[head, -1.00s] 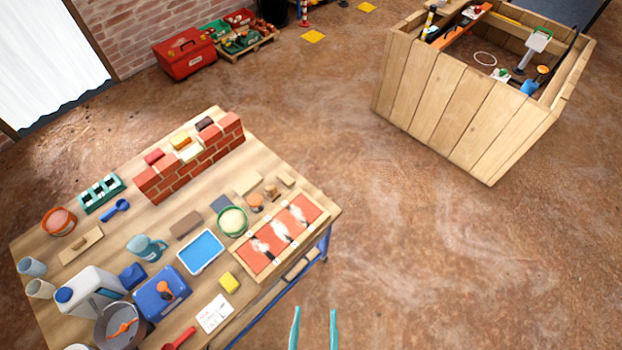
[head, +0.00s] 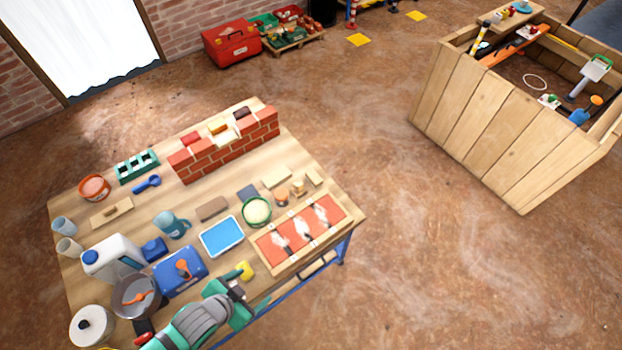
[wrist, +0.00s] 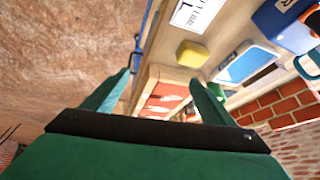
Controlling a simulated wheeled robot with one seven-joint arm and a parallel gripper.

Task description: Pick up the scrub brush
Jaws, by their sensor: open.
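I cannot tell for sure which item is the scrub brush. A brown block (head: 211,208) lies mid-table behind the blue tray, and a flat wooden piece with a knob handle (head: 112,212) lies at the left; either could be it. Small wooden pieces (head: 298,188) stand near the right end. My gripper (head: 244,284) is over the table's front edge, close to a yellow sponge (head: 246,270). In the wrist view my gripper (wrist: 157,88) has its two teal fingers apart with nothing held between them. The sponge (wrist: 192,53) shows beyond the fingers there.
The wooden table (head: 75,200) is crowded. A low brick wall (head: 225,148) stands at its back, a framed red panel (head: 300,232) at its right. A blue tray (head: 222,237), blue box (head: 180,272) and white jug (head: 112,258) stand near my arm. Floor right of the table is clear.

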